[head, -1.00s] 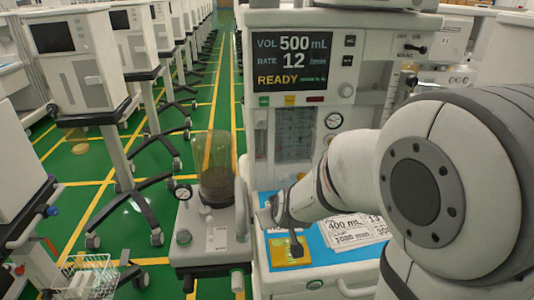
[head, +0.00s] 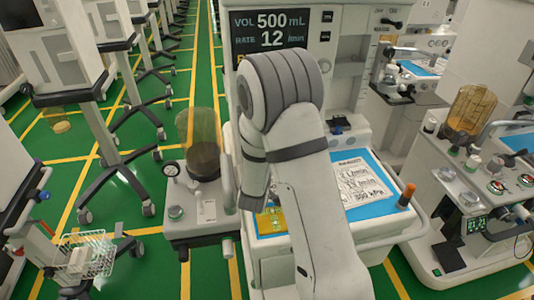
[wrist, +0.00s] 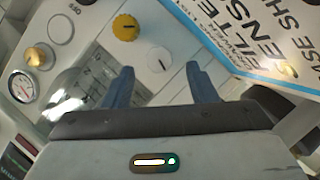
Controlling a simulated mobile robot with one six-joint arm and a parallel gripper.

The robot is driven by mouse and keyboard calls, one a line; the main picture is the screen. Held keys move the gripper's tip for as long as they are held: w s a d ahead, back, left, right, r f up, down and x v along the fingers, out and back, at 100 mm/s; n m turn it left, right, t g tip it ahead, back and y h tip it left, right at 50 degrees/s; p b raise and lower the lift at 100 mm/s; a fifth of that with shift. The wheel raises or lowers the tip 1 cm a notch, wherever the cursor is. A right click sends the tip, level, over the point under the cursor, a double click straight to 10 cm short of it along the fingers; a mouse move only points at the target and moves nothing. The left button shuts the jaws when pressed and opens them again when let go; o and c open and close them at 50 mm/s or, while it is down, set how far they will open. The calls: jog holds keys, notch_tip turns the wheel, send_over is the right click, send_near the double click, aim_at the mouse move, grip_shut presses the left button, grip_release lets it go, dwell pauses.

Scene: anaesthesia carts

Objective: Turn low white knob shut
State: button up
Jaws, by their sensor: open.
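In the wrist view, a round white knob (wrist: 158,60) with a small dark mark shows between and beyond my fingertips. My gripper (wrist: 161,75) has two blue fingers spread apart with nothing between them. The knob appears apart from both fingers; the remaining distance is hard to judge. In the head view my arm stands in front of the machine's lower panel and hides the knob and most of the gripper.
Near the white knob are a yellow knob (wrist: 126,27), an amber knob (wrist: 35,57) and a dial gauge (wrist: 22,88). A printed board (wrist: 262,35) lies close on the right.

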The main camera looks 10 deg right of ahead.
jog(key=shift+x, duration=1.95)
jog(key=c, duration=1)
jog(key=shift+o, duration=0.2)
